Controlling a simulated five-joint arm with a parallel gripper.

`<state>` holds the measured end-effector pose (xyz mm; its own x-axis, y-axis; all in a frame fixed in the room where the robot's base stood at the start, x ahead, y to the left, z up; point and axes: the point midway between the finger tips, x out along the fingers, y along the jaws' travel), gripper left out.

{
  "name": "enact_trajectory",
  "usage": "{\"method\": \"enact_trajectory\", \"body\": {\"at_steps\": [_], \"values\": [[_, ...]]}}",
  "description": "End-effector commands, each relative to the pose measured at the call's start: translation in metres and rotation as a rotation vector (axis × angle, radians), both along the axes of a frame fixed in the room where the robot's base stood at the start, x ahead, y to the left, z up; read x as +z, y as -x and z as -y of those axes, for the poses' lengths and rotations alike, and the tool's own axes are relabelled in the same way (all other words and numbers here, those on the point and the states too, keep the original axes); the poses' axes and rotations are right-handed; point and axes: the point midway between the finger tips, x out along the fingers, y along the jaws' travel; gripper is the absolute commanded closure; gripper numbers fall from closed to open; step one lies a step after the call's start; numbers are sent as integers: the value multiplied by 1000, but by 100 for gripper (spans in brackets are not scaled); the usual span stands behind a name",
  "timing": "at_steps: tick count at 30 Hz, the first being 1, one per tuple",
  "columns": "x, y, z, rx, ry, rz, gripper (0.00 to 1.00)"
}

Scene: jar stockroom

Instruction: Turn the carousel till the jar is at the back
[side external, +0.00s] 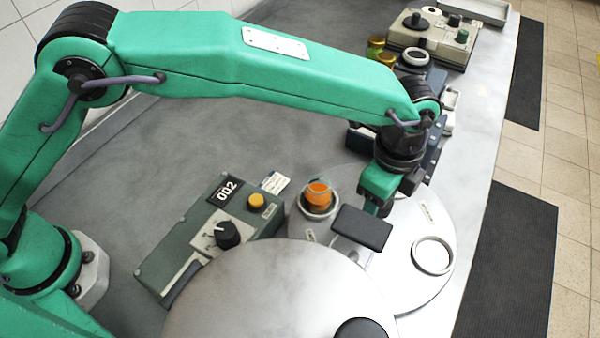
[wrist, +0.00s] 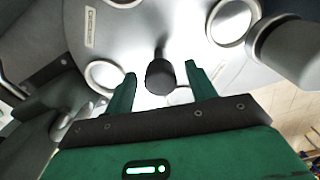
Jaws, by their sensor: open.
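The carousel (side external: 400,285) is a light grey round plate with ring-shaped seats and small labels. The orange jar (side external: 318,194) stands upright in a seat on its left side in the side view. An empty white ring seat (side external: 433,256) is at its right. My gripper (side external: 376,203) is low over the carousel, between these two seats. In the wrist view, my open gripper (wrist: 160,80) has a finger on each side of a dark knob (wrist: 160,76) on a post, with gaps visible. Empty-looking rings (wrist: 105,76) show there; the jar does not. A dark block (side external: 362,228) partly hides my fingertips in the side view.
A control box (side external: 205,240) with a black dial, an orange button and a "002" display stands left of the carousel. A large metal disc (side external: 270,295) fills the near foreground and covers part of the carousel. Other jars (side external: 376,45) and a beige device (side external: 435,38) stand farther back.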

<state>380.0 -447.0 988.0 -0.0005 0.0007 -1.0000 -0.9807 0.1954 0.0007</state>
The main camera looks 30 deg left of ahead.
Motion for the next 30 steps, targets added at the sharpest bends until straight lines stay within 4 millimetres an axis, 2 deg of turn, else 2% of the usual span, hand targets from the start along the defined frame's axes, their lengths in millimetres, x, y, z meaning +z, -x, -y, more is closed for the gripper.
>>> {"method": "enact_trajectory", "body": {"at_steps": [5, 18, 23, 30], "values": [[14, -1, 1, 0, 3, 3, 44], [67, 0, 1, 0, 4, 2, 44], [75, 0, 0, 0, 2, 2, 44], [76, 0, 0, 0, 1, 1, 44]]}}
